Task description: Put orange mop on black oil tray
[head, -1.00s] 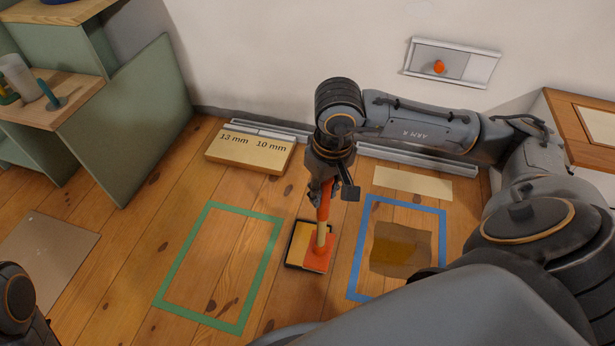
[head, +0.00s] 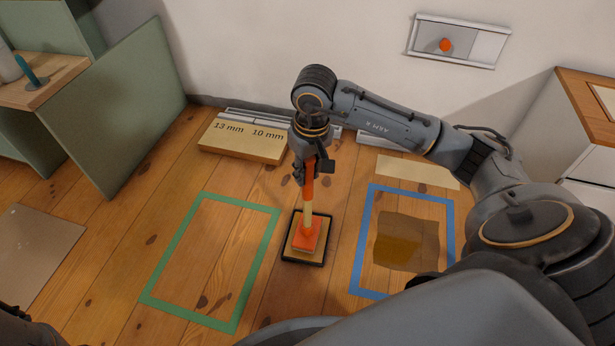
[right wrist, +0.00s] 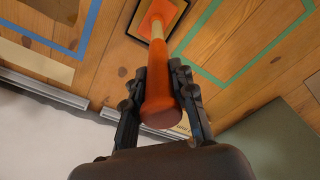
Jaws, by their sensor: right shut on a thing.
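The orange mop (head: 307,238) has an orange head and a pale and orange handle that stands nearly upright. My right gripper (head: 309,172) is shut on the upper handle; it also shows in the right wrist view (right wrist: 161,76). The black oil tray (head: 328,242) is a small square with a black rim and a tan inside, on the floor between the green and blue outlines. The mop head lies within the tray's outline in the head view; whether it touches the tray I cannot tell. My left gripper is out of view.
A green tape rectangle (head: 172,254) is left of the tray, empty. A blue tape rectangle (head: 364,238) at right holds a brown stained sheet (head: 408,243). A cardboard block (head: 240,143) lies by the wall. A green shelf unit (head: 125,105) stands at left.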

